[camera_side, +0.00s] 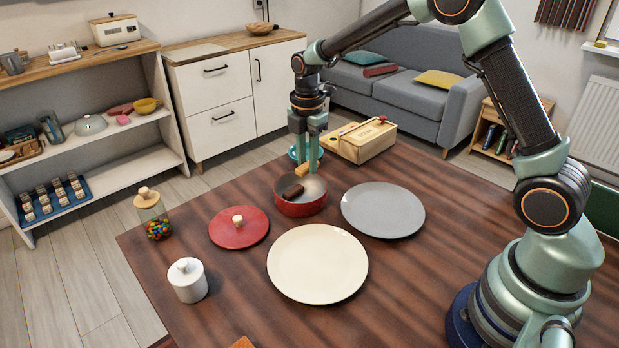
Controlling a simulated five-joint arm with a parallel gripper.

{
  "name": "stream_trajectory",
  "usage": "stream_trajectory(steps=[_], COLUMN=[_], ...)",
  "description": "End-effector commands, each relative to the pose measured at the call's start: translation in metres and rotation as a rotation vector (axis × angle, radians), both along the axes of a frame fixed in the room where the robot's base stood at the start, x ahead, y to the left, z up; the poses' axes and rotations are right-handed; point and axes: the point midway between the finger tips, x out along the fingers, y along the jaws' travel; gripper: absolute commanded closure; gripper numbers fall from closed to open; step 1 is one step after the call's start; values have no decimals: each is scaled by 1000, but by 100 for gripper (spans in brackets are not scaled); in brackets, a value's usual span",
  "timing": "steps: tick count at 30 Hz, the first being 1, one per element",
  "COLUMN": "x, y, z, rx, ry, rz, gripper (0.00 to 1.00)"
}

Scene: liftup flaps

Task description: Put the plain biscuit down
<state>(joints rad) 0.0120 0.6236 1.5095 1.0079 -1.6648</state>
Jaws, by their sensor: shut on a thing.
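My gripper (309,165) points down over the back of a round red tin (301,209). It is shut on a small tan plain biscuit (302,171), which it holds just above the tin's rim. A dark brown biscuit (293,191) lies in the tin, near its left side. The tin's red lid (239,235) with a pale knob lies flat on the table to the left. A cream plate (318,265) and a grey plate (384,210) stand empty in front of and to the right of the tin.
A teal cup (293,154) stands behind the gripper, partly hidden by it, with a wooden box (368,143) to its right. A glass jar of coloured sweets (155,222) and a white lidded pot (187,281) stand at the left. An orange-brown item (242,343) shows at the bottom edge.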

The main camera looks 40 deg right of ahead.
Motion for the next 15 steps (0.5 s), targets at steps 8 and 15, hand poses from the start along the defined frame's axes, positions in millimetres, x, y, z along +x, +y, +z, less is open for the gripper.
stream_trajectory(steps=[8, 15], x=[1, -1], y=[0, -2], z=[69, 98], rx=[0, 0], ry=[-4, -1], rz=[0, -2], gripper=[100, 100])
